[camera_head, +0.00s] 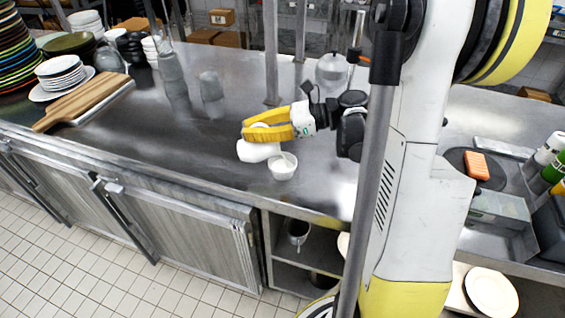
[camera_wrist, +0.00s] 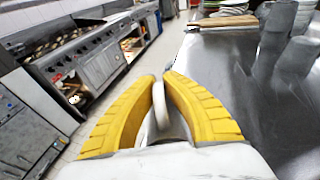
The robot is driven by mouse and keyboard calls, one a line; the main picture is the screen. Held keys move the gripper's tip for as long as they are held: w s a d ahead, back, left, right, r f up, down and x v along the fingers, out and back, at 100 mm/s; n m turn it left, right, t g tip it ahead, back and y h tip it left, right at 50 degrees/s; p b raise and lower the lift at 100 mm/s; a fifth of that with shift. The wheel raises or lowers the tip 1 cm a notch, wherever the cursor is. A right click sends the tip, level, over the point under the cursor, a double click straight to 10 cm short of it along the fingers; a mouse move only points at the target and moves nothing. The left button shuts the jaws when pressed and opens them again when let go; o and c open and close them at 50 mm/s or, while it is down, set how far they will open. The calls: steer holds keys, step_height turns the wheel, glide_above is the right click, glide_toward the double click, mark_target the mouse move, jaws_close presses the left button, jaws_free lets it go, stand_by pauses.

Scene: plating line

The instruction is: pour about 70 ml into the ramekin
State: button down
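My gripper (camera_head: 246,129) is over the steel counter, with its yellow fingers closed around part of a white jug (camera_head: 257,152). The jug is tilted far over, its mouth end to the right. The small white ramekin (camera_head: 282,172) stands upright on the counter, just below and right of the jug. A thin pale streak shows between the jug's mouth and the ramekin, apparently a stream. The level inside the ramekin is too small to read. In the wrist view the fingers (camera_wrist: 166,76) close on the jug's white handle (camera_wrist: 161,105); the ramekin is hidden there.
A wooden board (camera_head: 85,101), stacked white plates (camera_head: 61,76) and coloured plates stand at the left. Clear glassware (camera_head: 211,88) stands behind my gripper. The counter's front edge (camera_head: 200,170) is close to the ramekin. The counter left of the jug is clear.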

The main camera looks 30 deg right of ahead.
steer(key=shift+r, duration=0.1)
steer(key=a+h+p, duration=0.1)
steer(key=p, duration=0.1)
steer(key=w+g+h+p, duration=0.1)
steer(key=p, duration=0.2)
steer(key=shift+a+r, duration=0.2)
steer(key=shift+a, duration=0.15)
steer(key=shift+a+f+g+h, duration=0.2)
steer(key=shift+f+g+h, duration=0.2)
steer(key=shift+f, duration=0.15)
steer(key=shift+w+d+f, duration=0.1)
steer(key=shift+d+f, duration=0.1)
steer(key=shift+f, duration=0.1)
steer(key=shift+a, duration=0.1)
